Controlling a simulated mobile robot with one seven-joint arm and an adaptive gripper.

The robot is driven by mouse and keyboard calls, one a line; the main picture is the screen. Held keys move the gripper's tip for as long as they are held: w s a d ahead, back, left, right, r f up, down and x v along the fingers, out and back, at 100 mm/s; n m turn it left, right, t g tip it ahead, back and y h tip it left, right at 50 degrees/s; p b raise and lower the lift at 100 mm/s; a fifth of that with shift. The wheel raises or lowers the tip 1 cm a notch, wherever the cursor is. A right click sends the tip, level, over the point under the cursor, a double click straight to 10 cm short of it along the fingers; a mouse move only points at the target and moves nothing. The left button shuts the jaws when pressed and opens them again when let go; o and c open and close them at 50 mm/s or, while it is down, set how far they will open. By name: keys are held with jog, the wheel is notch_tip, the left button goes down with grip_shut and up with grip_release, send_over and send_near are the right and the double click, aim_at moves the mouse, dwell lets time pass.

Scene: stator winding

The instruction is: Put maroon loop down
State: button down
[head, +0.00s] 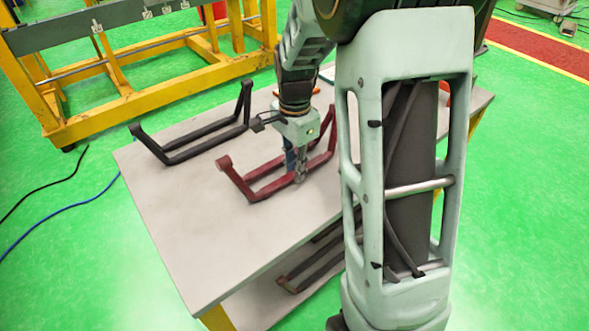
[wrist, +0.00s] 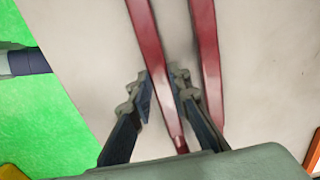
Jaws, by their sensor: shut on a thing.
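The maroon loop (head: 268,188) is a long frame of two side bars with upturned ends, over the grey tabletop in the head view. It rests on the top or hangs very slightly above it; I cannot tell which. My gripper (head: 296,174) points down and is shut on the near side bar. In the wrist view the two side bars of the maroon loop (wrist: 148,45) run up the picture, and one passes between the fingers of my gripper (wrist: 160,88). The far side of the loop is partly hidden behind my gripper.
A black loop (head: 200,146) lies on the table (head: 215,255) to the left, apart from the maroon one. Dark loops (head: 308,272) lie on the shelf below. A yellow frame (head: 130,95) stands behind. The table's front left area is clear.

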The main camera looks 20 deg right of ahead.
jog(key=shift+f, duration=0.15)
jog(key=c, duration=1.8)
grip_release()
notch_tip(320, 180, up, 12)
jog(key=shift+r+p, duration=0.15)
jog(key=shift+p, duration=0.95)
